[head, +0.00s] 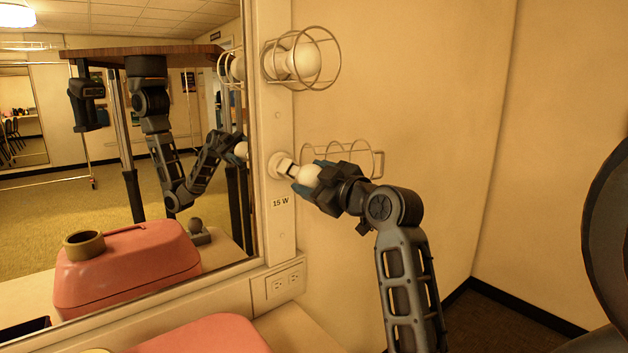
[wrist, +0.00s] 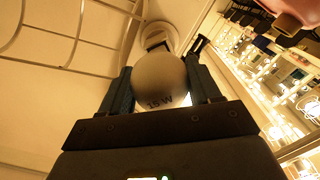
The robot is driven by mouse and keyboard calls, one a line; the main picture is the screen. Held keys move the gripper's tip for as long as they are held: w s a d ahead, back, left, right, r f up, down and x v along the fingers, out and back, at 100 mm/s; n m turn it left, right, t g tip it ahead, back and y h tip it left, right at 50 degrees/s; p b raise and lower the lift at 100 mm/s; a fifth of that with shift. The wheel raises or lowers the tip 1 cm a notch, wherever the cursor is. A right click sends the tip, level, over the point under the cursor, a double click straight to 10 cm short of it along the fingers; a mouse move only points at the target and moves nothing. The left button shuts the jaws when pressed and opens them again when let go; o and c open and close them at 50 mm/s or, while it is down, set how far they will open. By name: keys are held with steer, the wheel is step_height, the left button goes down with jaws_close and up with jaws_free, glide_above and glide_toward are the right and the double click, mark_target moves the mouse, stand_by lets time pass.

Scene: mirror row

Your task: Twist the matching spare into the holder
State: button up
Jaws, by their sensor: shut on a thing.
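My gripper (head: 309,178) is shut on a white round bulb (head: 306,175), with a finger on each side of the globe. In the wrist view the bulb (wrist: 160,78) carries the print "15 W". The white holder (head: 281,165) sits on the mirror's frame above a "15 W" label (head: 281,202). The bulb's base points at the holder, very close to its mouth. I cannot tell whether the base is inside it. In the wrist view the holder (wrist: 158,35) is partly hidden behind the bulb.
A wire cage (head: 362,158) stands open beside the holder. Above, another caged bulb (head: 303,60) is fitted in the frame. The mirror (head: 215,270) fills the left and reflects my arm and a pink case.

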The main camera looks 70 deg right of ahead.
steer(key=shift+x, duration=1.4)
stand_by(1.2)
steer(key=shift+r+m+p, duration=0.1)
steer(key=shift+m+p, duration=0.95)
steer(key=shift+m, duration=0.55)
steer(key=shift+m+p, duration=1.3)
steer(key=shift+m, duration=1.9)
steer(key=shift+m, duration=0.9)
steer(key=o, duration=1)
steer(key=shift+c, duration=0.2)
